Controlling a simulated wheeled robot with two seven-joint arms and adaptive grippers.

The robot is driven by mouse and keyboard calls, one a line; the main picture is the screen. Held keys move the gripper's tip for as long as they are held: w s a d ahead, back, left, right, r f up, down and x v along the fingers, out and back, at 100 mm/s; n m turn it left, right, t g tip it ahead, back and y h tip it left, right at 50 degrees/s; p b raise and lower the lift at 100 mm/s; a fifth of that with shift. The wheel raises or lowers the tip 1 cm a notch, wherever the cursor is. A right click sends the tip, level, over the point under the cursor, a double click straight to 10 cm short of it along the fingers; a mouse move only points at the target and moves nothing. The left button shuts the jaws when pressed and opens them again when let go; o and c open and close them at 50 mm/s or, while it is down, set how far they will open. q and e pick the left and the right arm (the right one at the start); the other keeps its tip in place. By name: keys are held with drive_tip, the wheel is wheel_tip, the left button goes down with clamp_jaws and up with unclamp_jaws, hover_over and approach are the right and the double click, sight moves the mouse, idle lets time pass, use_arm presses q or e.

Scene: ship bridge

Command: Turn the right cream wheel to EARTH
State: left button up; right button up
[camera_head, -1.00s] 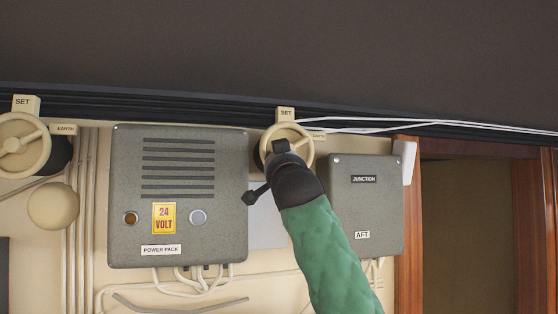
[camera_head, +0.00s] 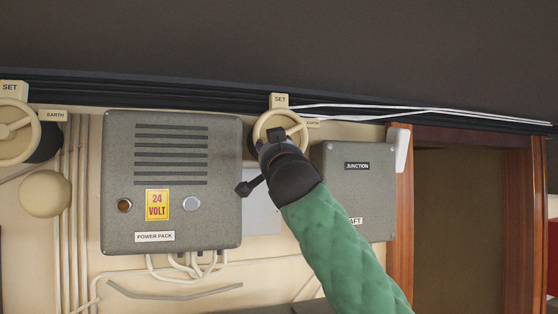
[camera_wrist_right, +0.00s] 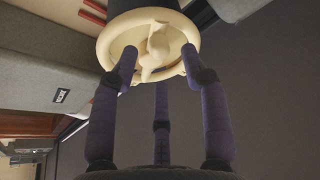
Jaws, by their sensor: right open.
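The right cream wheel (camera_head: 260,127) is on the wall between the power pack and the junction box. A SET label (camera_head: 279,99) is above it and an EARTH label (camera_head: 313,122) is at its right. My right gripper (camera_head: 276,135), on a green-sleeved arm, is in front of the wheel and hides its lower part. In the right wrist view, the wheel (camera_wrist_right: 150,50) fills the top, with its hub and spokes facing the gripper. The fingers of my right gripper (camera_wrist_right: 160,65) are apart, their tips at the rim; contact is unclear. My left gripper is out of view.
The grey power pack (camera_head: 172,215) is left of the wheel, and the grey junction box (camera_head: 350,190) is close at the right. Another cream wheel (camera_head: 30,135) with its own SET and EARTH labels is at the far left. White cables (camera_head: 400,107) run right from beside the wheel.

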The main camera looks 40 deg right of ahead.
drive_tip(key=v, duration=0.9)
drive_tip(key=shift+f, duration=0.1)
idle(0.7)
